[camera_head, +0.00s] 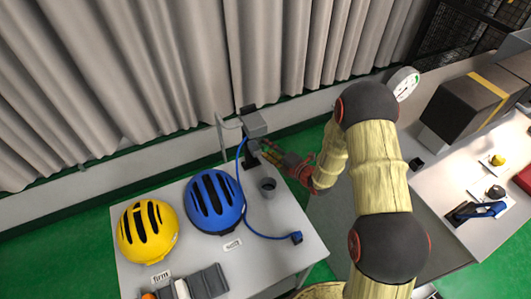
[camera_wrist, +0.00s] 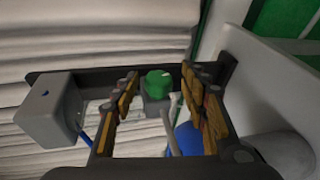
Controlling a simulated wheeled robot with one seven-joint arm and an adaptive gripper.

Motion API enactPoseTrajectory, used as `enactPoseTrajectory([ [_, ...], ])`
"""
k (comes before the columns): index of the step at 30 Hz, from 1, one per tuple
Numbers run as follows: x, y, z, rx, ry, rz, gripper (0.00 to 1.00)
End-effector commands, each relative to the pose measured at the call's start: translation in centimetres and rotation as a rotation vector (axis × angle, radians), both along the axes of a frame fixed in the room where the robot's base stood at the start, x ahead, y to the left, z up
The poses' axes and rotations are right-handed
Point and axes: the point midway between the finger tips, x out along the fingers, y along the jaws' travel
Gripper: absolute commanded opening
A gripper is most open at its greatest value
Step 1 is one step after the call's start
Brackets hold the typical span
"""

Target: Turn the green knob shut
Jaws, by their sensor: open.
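The green knob (camera_wrist: 159,82) shows in the wrist view on a small grey housing (camera_wrist: 156,104). It appears between the two fingers of my gripper (camera_wrist: 161,75), which are spread apart with a gap on each side of the knob. I cannot tell how far the fingertips are from it in depth, and no contact shows. In the head view my gripper (camera_head: 268,150) is beside the grey stand at the back of the table. The knob cannot be made out there.
A grey box-shaped head (camera_head: 253,124) tops the stand, with a blue hose (camera_head: 241,180) trailing across the table (camera_head: 270,236). A grey cup (camera_head: 267,187), blue helmet (camera_head: 214,202) and yellow helmet (camera_head: 147,231) stand nearby. Curtains (camera_head: 150,70) hang behind.

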Motion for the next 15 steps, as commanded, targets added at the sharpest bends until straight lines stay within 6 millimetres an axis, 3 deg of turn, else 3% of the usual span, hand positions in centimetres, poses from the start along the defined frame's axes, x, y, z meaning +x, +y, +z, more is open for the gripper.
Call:
enactPoseTrajectory([
  [15, 0.22, 0.13, 1.16, -0.097, 0.229, 0.001, 0.45],
])
